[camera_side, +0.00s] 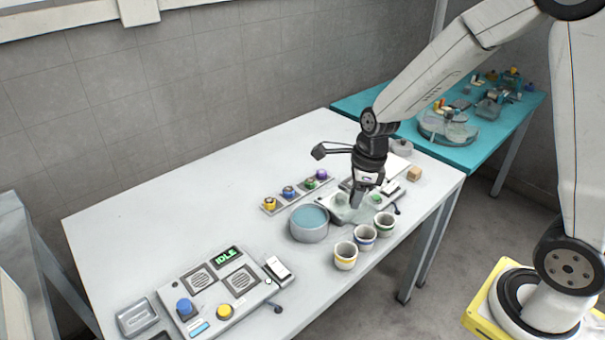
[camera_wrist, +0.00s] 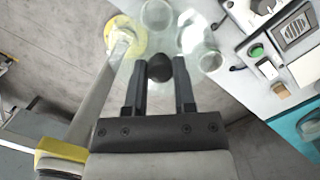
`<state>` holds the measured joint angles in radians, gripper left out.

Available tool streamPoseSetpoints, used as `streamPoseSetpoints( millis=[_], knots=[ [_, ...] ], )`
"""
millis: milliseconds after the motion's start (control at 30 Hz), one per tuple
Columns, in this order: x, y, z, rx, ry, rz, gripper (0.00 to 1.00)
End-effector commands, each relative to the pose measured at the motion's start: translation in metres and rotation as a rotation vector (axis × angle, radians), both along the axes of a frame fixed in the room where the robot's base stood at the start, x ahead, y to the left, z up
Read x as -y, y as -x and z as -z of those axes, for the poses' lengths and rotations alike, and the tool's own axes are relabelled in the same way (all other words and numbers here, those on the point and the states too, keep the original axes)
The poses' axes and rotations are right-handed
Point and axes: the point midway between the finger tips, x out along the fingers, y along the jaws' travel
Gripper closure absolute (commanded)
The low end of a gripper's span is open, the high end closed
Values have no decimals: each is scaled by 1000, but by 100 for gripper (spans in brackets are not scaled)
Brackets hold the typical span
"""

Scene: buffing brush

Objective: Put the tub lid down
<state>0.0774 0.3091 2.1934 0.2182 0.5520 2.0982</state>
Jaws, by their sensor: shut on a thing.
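My gripper (camera_side: 358,198) is shut on the dark round knob (camera_wrist: 159,66) of the tub lid, which sits between the fingertips in the wrist view, where my gripper (camera_wrist: 160,88) also shows. The lid (camera_side: 345,211) is a clear, faintly green disc, held right of the tub in the side view. It also shows in the wrist view (camera_wrist: 196,36), with cups visible through it. Its clearance above the table is hard to tell. The round grey tub (camera_side: 309,232) stands uncovered on the white table, with a flat blue-teal surface inside.
A rack with coloured knobs (camera_side: 297,193) lies behind the tub. A control panel (camera_side: 217,290) reads IDLE. The table's left-middle (camera_side: 165,215) is clear.

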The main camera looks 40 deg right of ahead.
Motion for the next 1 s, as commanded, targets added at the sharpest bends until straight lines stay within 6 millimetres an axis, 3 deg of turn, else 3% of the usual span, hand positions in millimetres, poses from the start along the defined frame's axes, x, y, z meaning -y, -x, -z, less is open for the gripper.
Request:
streamPoseSetpoints(
  millis=[267, 700, 1000],
  knots=[
    [-19, -12, 10, -2, 1, -3, 100],
    [-85, -40, 44, 0, 0, -3, 100],
    [-91, -43, 48, 1, 0, 0, 100]
  ],
)
